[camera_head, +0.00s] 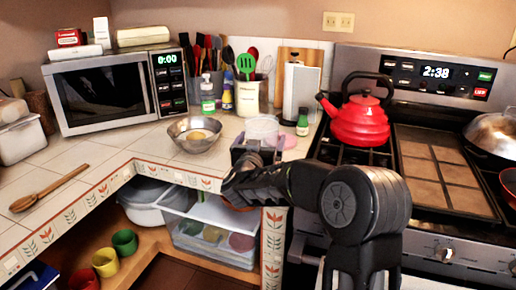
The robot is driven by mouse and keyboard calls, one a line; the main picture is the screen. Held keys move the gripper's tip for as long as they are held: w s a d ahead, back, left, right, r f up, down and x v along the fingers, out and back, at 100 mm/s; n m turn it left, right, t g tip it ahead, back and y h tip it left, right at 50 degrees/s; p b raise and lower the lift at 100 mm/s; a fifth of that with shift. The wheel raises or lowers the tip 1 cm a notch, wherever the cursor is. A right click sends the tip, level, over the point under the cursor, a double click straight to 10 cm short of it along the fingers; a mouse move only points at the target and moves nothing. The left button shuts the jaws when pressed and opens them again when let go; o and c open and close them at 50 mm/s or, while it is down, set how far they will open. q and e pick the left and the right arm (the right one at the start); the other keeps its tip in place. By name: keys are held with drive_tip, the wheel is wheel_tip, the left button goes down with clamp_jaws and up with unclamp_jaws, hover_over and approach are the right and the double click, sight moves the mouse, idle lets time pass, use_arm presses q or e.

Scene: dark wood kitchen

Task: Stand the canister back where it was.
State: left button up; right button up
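A clear, pale canister (262,127) shows at the counter's front edge, below the utensil crock. It looks upright. My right gripper (258,148) is right at it, and its dark body and fingers hide the canister's lower part. I cannot tell whether the fingers are closed on the canister, or whether its base touches the counter. A flat pink disc (290,142) lies on the counter just right of the gripper. My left gripper is not in view.
A metal bowl (195,134) stands left of the gripper. A green-capped bottle (302,123), a paper towel roll (299,90) and the utensil crock (248,98) are close behind. The stove with a red kettle (361,118) is to the right. The left counter is mostly clear around a wooden spoon (48,189).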

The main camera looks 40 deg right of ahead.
drive_tip(key=v, duration=1.2)
